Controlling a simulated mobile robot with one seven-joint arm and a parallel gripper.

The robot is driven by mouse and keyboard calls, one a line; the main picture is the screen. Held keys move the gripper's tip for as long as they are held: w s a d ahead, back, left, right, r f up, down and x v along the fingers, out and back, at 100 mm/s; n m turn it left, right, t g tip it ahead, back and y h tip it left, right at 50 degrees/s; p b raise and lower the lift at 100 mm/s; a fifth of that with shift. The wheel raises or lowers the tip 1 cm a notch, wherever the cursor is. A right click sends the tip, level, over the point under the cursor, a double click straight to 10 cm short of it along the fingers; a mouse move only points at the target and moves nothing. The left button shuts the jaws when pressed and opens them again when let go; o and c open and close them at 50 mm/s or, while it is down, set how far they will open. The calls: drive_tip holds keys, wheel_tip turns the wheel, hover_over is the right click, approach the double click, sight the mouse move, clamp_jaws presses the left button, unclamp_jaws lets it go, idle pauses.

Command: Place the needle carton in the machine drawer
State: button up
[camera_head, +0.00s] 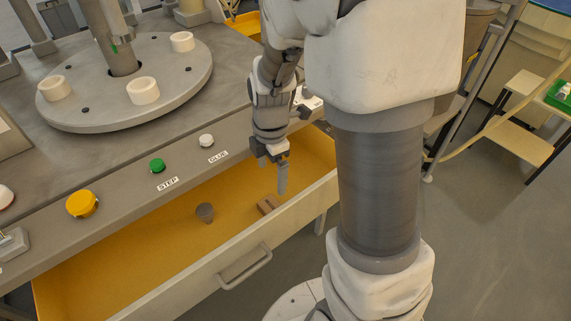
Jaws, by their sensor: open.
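The machine drawer (130,250) is pulled open below the machine's front panel, with a yellow-orange inside and a pale front. A small brown box (267,205), which looks like the needle carton, lies on the drawer floor near the front wall, toward the right. My gripper (279,176) hangs pointing down over the right part of the drawer, above and slightly right of the box in the picture. It is open and looks apart from the box. One finger shows clearly; the other is hard to make out.
The drawer handle (245,268) juts out in front. The panel above carries a yellow button (82,204), a green STEP button (156,165) and a white GLUE button (206,140). The drawer's left part is bare.

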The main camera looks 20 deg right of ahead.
drive_tip(key=s+r+m+t, duration=0.2)
drive_tip(key=s+r+m, duration=0.5)
drive_tip(key=r+m, duration=0.2)
drive_tip(key=s+r+m+t, duration=0.3)
drive_tip(key=s+r+m, duration=0.4)
drive_tip(key=r+m, duration=0.3)
drive_tip(key=shift+a+m, duration=0.15)
drive_tip(key=shift+m, duration=0.35)
wheel_tip(320, 180, up, 17)
drive_tip(key=p, duration=1.7)
